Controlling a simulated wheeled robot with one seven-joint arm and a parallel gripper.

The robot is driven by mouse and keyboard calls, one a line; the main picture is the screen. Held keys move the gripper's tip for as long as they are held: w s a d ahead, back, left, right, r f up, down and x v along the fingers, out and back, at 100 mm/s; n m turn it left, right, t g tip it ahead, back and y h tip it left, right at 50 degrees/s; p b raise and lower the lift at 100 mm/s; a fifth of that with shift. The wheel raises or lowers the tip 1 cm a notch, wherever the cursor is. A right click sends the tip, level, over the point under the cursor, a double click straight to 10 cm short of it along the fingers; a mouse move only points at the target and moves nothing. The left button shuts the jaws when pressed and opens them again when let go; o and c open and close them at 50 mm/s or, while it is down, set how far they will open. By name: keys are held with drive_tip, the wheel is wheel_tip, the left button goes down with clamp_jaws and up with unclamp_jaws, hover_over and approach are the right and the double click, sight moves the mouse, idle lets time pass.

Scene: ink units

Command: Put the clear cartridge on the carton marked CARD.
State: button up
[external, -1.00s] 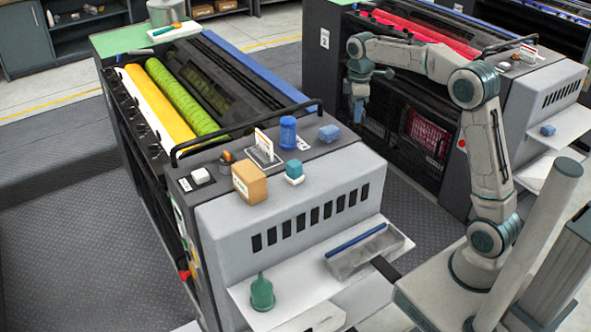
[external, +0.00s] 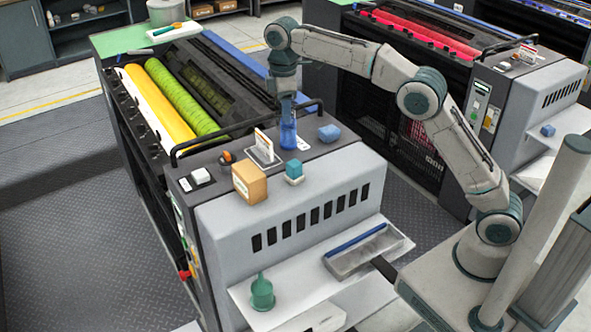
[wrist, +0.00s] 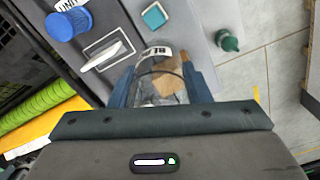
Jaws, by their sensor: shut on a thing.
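My gripper (wrist: 160,92) is shut on the clear cartridge (wrist: 150,88), a transparent cylinder with a small white label, held between its blue fingers. The tan carton (wrist: 188,62) shows partly behind and through the cartridge in the wrist view. In the external view the carton (external: 248,184) sits on the near end of the grey press top; its marking is not legible. My gripper (external: 288,112) hangs above and behind it, overlapping the blue jar, and the cartridge cannot be made out there.
The blue jar (wrist: 68,22), a card stand (external: 264,152) and a teal-topped block (external: 294,172) are close to the carton. A blue block (external: 329,132) is to their right. A black rail (external: 225,134) runs behind. A green funnel (external: 262,293) stands on the lower shelf.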

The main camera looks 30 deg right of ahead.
drive_tip(key=shift+s+a+f+p, duration=0.2)
drive_tip(key=shift+a+f+p, duration=0.4)
drive_tip(key=shift+a+f, duration=1.25)
drive_tip(key=shift+s+a+f+p, duration=0.2)
drive_tip(key=shift+a+f+p, duration=0.35)
drive_tip(key=shift+a+f, duration=1.25)
drive_tip(key=shift+s+a+f+p, duration=0.2)
drive_tip(key=shift+a+f+p, duration=0.4)
drive_tip(key=shift+a+f, duration=1.25)
drive_tip(key=shift+a+r, duration=0.1)
drive_tip(key=shift+a, duration=0.05)
drive_tip(key=o, duration=1)
drive_tip(key=shift+o, duration=0.2)
wheel_tip(320, 180, up, 12)
drive_tip(key=p, duration=0.2)
